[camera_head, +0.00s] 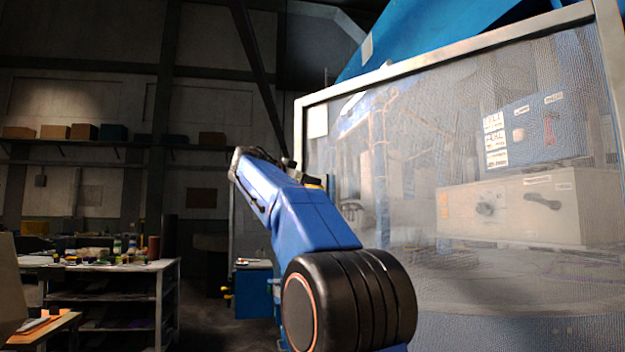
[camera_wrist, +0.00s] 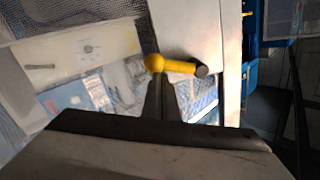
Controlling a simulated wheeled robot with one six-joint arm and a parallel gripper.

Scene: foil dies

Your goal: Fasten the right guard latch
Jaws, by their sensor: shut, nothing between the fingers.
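The guard latch (camera_wrist: 178,66) shows in the wrist view as a yellow lever with a round yellow knob at its left end and a dark round pivot at its right end. It lies nearly level across the pale guard frame (camera_wrist: 203,30). My gripper (camera_wrist: 160,84) is shut and empty, its dark fingertips just below the knob; I cannot tell whether they touch it. In the head view the mesh guard (camera_head: 400,150) stands at right in its pale frame. My forearm hides most of my gripper there, and a small yellow bit beside the frame is too small to identify.
Behind the mesh is a pale control box (camera_head: 510,208) with a blue panel (camera_head: 530,130) above it. A cluttered workbench (camera_head: 110,268) stands at left, and a blue cabinet (camera_head: 254,290) stands behind my arm. Dark floor between them looks clear.

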